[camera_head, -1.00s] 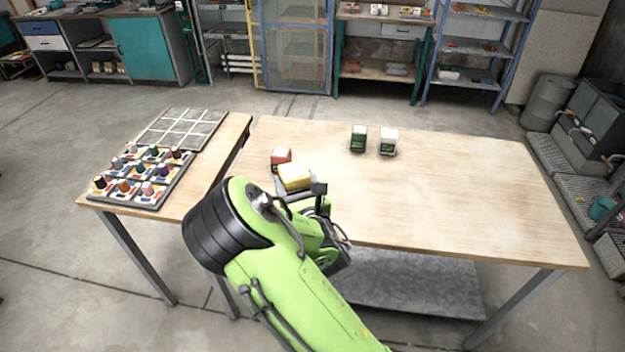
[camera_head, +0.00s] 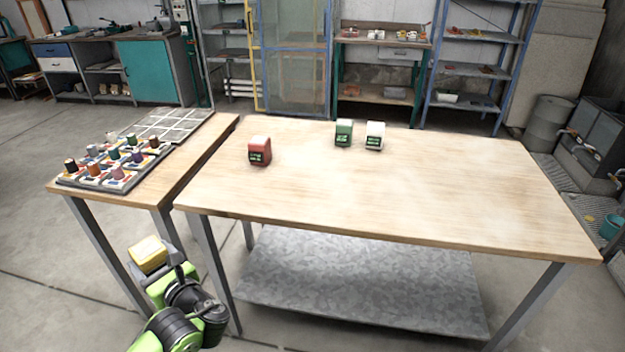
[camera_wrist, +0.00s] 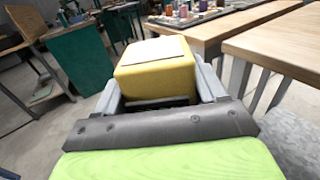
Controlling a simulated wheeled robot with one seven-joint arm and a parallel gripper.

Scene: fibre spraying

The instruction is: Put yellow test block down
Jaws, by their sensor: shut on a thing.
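The yellow test block (camera_head: 148,253) is held in my gripper (camera_head: 160,262), which is shut on it. In the head view it is at the lower left, in front of the gap between the two tables and lower in the picture than their tops. In the wrist view the yellow block (camera_wrist: 157,72) sits between the two grey fingers (camera_wrist: 160,85), with a pale top face. The block touches no table in either view.
The large wooden table (camera_head: 400,190) holds a red block (camera_head: 260,151), a green block (camera_head: 344,133) and a white block (camera_head: 375,136); its front and right are clear. The left table (camera_head: 190,165) holds a tray of coloured spools (camera_head: 115,162) and an empty grid tray (camera_head: 170,125).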

